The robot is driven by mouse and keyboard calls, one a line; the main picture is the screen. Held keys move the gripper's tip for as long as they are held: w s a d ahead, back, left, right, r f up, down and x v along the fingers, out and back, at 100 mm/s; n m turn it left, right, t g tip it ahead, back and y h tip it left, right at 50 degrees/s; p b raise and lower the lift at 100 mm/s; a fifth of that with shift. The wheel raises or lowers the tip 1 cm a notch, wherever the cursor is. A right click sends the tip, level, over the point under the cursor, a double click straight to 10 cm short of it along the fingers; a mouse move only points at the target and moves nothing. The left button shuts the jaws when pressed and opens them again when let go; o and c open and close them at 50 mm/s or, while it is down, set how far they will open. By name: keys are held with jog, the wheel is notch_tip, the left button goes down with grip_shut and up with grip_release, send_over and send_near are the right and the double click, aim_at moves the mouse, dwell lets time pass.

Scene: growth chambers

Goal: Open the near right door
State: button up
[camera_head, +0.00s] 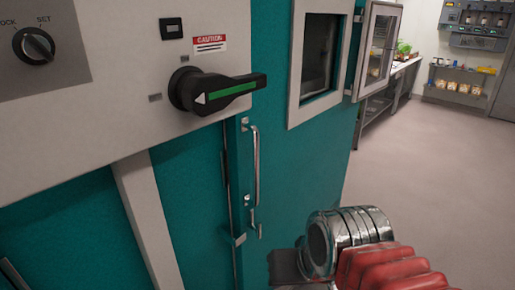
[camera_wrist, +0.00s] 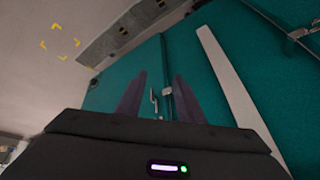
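The near right door (camera_head: 285,150) is a teal panel with a framed window, and it looks shut along its left seam. A vertical metal bar handle (camera_head: 256,165) stands near that seam, with a small latch fitting (camera_head: 252,220) below it. In the wrist view, the handle (camera_wrist: 154,100) shows small and some way beyond my fingers, in the gap between them. My gripper (camera_wrist: 158,88) is open and empty, with its two dark fingers apart. In the head view my wrist is at the lower right, and the fingertips are mostly out of sight there.
A black rotary switch (camera_head: 215,92) with a green stripe juts from the white panel above and left of the handle. A glass-fronted door (camera_head: 378,45) stands farther back, beside a metal bench (camera_head: 385,95). Open floor (camera_head: 440,160) lies to the right.

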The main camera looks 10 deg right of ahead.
jog(key=w+a+m+g+y, duration=0.2)
jog(key=w+a+m+y, duration=0.25)
jog(key=m, duration=0.25)
jog(key=m+t+y, duration=0.8)
jog(key=m+t, duration=0.1)
jog(key=m, duration=0.9)
send_near(256, 147)
jog(key=d, duration=0.1)
jog(key=s+d, duration=0.1)
jog(key=d+f, duration=0.1)
jog(key=shift+s, duration=0.25)
jog(key=shift+a, duration=0.1)
jog(key=x, duration=1.3)
jog(key=shift+w+a+r, duration=0.2)
jog(key=shift+w, duration=0.1)
jog(key=shift+c, duration=0.7)
